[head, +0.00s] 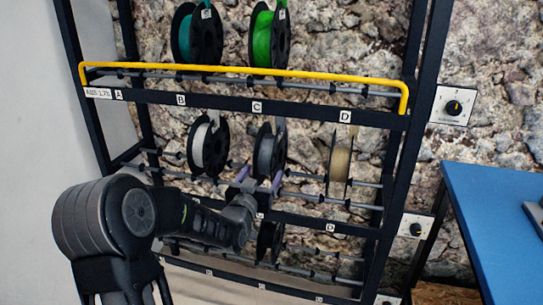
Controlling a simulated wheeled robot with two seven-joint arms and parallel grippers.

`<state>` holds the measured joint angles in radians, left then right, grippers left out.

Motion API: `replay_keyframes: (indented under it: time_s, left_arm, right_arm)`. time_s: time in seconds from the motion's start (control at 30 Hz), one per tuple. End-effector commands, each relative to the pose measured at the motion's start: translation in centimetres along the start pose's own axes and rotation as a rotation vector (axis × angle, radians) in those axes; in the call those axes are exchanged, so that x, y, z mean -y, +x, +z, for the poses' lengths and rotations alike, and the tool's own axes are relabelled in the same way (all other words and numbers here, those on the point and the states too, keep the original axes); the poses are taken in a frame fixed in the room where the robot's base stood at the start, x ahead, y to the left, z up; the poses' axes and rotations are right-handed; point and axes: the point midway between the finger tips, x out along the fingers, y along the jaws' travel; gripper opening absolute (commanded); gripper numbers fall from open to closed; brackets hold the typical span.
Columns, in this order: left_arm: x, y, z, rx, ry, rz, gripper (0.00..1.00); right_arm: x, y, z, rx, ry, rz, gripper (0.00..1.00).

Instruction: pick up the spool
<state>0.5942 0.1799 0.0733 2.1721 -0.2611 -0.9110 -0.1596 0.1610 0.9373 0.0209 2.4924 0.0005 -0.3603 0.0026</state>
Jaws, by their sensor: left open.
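A dark-flanged spool with grey filament (267,153) hangs on the middle row of the rack above label C. My left gripper (258,182) is at its lower edge, its two fingers apart, one on each side of the spool's lower part. I cannot tell whether they touch it. My left arm comes in from the lower left. A spool with whitish filament (209,147) hangs to its left, and a beige spool (340,163) to its right. My right gripper is not in view.
The dark rack (230,104) has a yellow bar (245,70) across its upper shelf. Teal (186,38) and green (262,38) spools hang above. A dark spool (270,242) hangs below. A blue table (495,215) stands at the right.

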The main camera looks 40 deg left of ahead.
Motion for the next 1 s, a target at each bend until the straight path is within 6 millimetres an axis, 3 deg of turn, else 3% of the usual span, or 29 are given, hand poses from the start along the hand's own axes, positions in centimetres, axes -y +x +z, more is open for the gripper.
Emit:
replay_keyframes:
  time_s: [0.4, 1.0]
  left_arm:
    - [-0.1, 4.8, 0.5, 0.001, -0.001, 0.000, 0.76]
    - [-0.1, 5.1, 0.4, 0.000, 0.000, 0.000, 0.76]
  right_arm:
    - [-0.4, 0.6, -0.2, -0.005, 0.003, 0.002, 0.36]
    - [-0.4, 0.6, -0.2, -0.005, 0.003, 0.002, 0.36]
